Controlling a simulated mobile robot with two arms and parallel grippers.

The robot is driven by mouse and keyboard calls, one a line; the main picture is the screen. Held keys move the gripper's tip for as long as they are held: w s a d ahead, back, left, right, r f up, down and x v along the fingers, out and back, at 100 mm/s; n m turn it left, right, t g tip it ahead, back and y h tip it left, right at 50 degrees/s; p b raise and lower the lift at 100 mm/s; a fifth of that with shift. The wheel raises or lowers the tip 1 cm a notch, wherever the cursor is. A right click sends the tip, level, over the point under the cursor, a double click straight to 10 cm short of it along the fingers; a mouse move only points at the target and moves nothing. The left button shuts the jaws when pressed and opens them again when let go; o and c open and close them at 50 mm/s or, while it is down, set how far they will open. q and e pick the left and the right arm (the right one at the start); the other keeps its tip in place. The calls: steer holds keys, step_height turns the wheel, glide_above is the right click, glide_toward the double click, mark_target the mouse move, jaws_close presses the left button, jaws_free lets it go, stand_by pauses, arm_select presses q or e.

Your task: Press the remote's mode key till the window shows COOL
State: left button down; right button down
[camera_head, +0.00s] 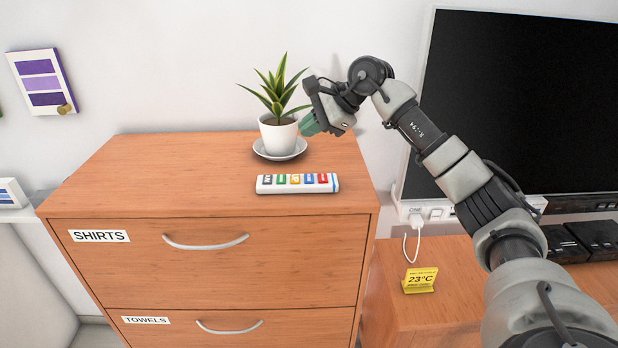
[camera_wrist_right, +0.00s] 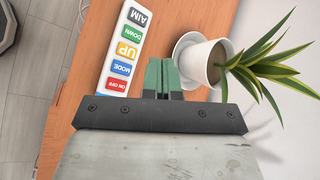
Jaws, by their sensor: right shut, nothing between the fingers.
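The remote (camera_head: 297,184) is a white bar with coloured keys, lying on the cabinet top near its front edge. In the right wrist view the remote (camera_wrist_right: 109,62) shows its keys upside down: AIM, DOWN, UP, a blue MODE key (camera_wrist_right: 122,69) and a red ON OFF key. I cannot read any window on it; its end past ON OFF is partly hidden by my gripper. My right gripper (camera_head: 309,125) has green fingers, shut and empty, above the cabinet top beside the plant. In the wrist view its fingertips (camera_wrist_right: 163,74) are to the right of the remote, apart from it. My left gripper is not in view.
A potted plant (camera_head: 278,134) on a white saucer (camera_head: 280,155) stands behind the remote, close to my right gripper. The cabinet top (camera_head: 150,175) is clear on the left. A dark screen (camera_head: 520,90) and a yellow 23°C card (camera_head: 420,280) are on the right.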

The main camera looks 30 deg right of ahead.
mark_target(309, 179)
steer(key=shift+f, duration=0.15)
step_height(309, 179, down, 9)
steer(key=b, duration=0.6)
steer(key=shift+r+b, duration=0.2)
steer(key=shift+b, duration=0.2)
stand_by(1.6)
steer(key=shift+f+b, duration=0.3)
steer(key=shift+f, duration=0.15)
steer(key=shift+f, duration=0.35)
stand_by(0.5)
steer(key=shift+r, duration=0.15)
steer(key=shift+r+p, duration=0.35)
steer(key=shift+r, duration=0.3)
steer(key=shift+r, duration=0.15)
